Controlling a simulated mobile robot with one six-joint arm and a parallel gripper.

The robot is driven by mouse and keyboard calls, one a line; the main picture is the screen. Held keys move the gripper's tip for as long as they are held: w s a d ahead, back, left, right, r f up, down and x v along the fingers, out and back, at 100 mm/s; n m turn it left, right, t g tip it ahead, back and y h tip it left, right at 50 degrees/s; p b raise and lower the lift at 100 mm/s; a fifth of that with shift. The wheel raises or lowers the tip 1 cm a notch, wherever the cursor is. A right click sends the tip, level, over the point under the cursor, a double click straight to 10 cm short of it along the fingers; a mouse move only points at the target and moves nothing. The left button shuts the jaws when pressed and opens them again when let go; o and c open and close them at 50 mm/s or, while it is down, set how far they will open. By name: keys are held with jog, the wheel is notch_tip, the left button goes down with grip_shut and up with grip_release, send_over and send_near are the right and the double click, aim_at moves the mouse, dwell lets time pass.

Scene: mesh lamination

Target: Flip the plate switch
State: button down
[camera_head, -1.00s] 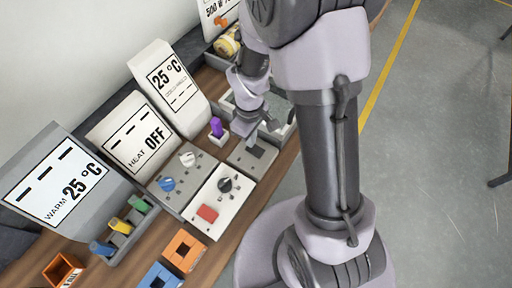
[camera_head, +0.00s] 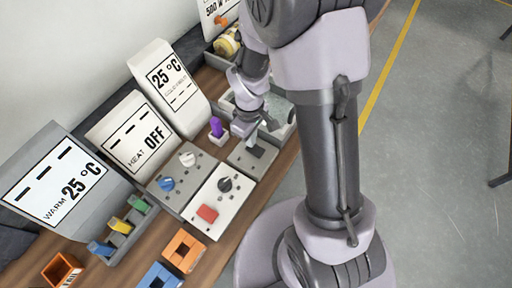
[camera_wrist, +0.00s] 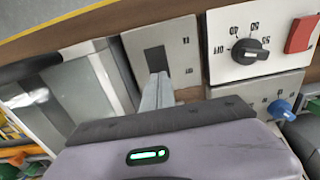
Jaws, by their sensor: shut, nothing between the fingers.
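The plate switch looks to be the grey box (camera_head: 239,160) with a dark rectangular slot on top, beside the white dial panel. In the wrist view the grey box (camera_wrist: 180,45) has its dark slot (camera_wrist: 154,59) just beyond my fingertips. My gripper (camera_head: 254,146) is shut and empty, pointing down at the slot. In the wrist view the closed gripper (camera_wrist: 158,78) overlaps the slot's near edge. I cannot tell whether it touches the switch. Any lever there is hidden or not distinguishable from the fingers.
A white panel (camera_head: 232,201) with a black dial and red button stands next to the box. A grey panel (camera_head: 173,194) has blue and white knobs. A purple-topped piece (camera_head: 216,127) stands close to the left of my gripper. A grey tray (camera_head: 289,128) lies behind.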

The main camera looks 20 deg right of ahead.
aim_at(250, 151)
jog(key=shift+f+b, duration=0.6)
jog(key=shift+f, duration=0.2)
jog(key=shift+r, duration=0.1)
notch_tip(250, 151, up, 7)
jog(key=p, duration=0.6)
dwell(0.3)
jog(key=s+a+r+m+t+y+b, duration=0.1)
jog(key=s+a+r+m+t+b, duration=0.1)
jog(key=s+r+m+b, duration=0.3)
jog(key=s+a+r+m+t+y+b, duration=0.1)
jog(key=s+a+r+m+t+b, duration=0.1)
jog(key=s+r+m, duration=0.4)
notch_tip(250, 151, up, 4)
jog(key=s+t+b, duration=0.1)
jog(key=b, duration=0.1)
jog(key=shift+s+m+t+b, duration=0.3)
jog(key=shift+s+t+b, duration=0.1)
